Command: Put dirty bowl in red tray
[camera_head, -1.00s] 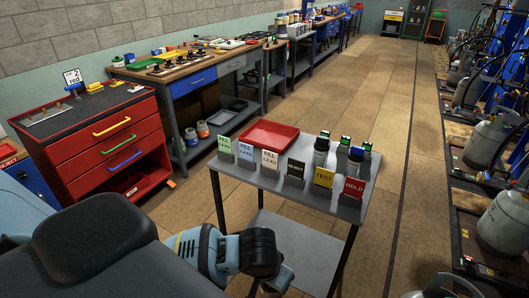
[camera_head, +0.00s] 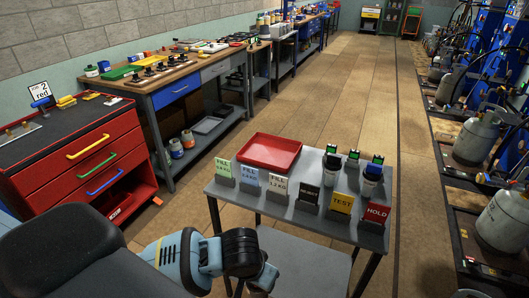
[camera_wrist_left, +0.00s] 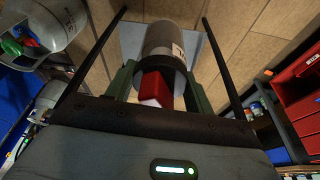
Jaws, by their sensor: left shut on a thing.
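The red tray (camera_head: 270,151) lies on the back left part of a small grey table (camera_head: 262,199) in the head view. Its visible inside looks empty. In the left wrist view my left gripper (camera_wrist_left: 158,88) has its fingers on both sides of a grey cylinder (camera_wrist_left: 164,40) with a red and white block (camera_wrist_left: 155,88) at its near end. It is shut on this thing. A pale label shows on the cylinder. The head view shows my left arm in front of the table, but not its fingertips. I see no dirty bowl. My right gripper is out of view.
Label signs line the table's front edge, including a yellow TEST sign (camera_head: 341,202) and a red HOLD sign (camera_head: 376,213). Dark containers (camera_head: 371,178) stand at its right. A red drawer cabinet (camera_head: 85,160) stands left. Gas cylinders (camera_head: 476,142) line the right. Floor beyond the table is clear.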

